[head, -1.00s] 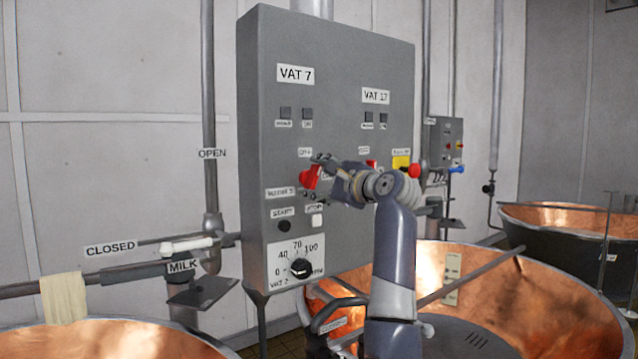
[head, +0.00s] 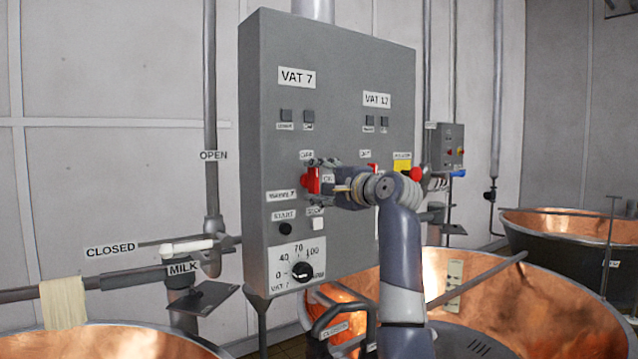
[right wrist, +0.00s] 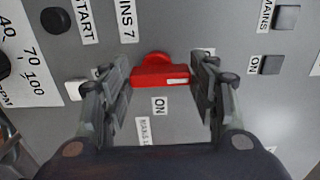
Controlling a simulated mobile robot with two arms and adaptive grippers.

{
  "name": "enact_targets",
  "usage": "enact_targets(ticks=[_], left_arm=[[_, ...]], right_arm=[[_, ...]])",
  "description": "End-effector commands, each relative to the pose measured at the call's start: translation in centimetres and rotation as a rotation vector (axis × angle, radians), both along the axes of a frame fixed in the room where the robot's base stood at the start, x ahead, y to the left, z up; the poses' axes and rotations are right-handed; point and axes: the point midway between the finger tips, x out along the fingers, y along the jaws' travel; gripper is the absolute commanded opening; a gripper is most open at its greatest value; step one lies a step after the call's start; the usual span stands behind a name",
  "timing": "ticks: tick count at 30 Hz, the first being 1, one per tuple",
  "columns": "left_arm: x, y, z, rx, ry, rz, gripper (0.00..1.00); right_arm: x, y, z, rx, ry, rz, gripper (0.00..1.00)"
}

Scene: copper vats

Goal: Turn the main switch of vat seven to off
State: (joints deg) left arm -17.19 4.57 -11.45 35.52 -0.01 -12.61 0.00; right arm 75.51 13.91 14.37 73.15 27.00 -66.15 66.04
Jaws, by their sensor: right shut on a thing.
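The red main switch of vat seven (head: 312,181) is on the grey control box (head: 345,70), under the VAT 7 label. Its OFF label (head: 306,154) is above it and its ON label (head: 328,178) to its right. My right gripper (head: 322,180) is shut on the switch handle, with one finger above and one below. In the right wrist view, the red handle (right wrist: 160,77) lies between the two fingers (right wrist: 160,85), its white mark toward the right finger. The ON label (right wrist: 158,106) lies off to the handle's side. My left gripper is not in view.
Start and stop buttons (head: 285,228) and a speed dial (head: 302,270) are below the switch. A red knob on a yellow plate (head: 402,165) is at the box's right edge. A milk pipe (head: 110,275) and copper vats (head: 490,290) are lower down.

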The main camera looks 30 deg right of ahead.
Motion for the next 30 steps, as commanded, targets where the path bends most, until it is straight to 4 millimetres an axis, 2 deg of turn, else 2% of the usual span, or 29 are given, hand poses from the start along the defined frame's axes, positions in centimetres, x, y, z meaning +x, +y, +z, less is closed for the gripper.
enact_targets(ticks=[8,9,11,23,26,30], left_arm=[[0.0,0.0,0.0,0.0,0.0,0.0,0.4],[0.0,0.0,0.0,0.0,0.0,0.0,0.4],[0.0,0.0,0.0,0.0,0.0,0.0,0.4],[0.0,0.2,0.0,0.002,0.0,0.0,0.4],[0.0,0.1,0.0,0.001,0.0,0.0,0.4],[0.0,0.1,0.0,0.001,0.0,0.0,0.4]], right_arm=[[0.0,0.0,-0.2,-0.006,0.003,0.0,0.31],[0.0,0.0,-0.2,-0.006,0.003,0.0,0.64],[0.0,0.0,-0.2,-0.005,0.003,0.0,0.75],[-0.2,0.0,-0.1,-0.002,0.002,0.0,0.75],[-0.8,-0.2,-0.1,-0.002,0.001,-0.001,0.75],[-2.7,-0.4,-0.1,-0.003,0.0,-0.002,0.75]])
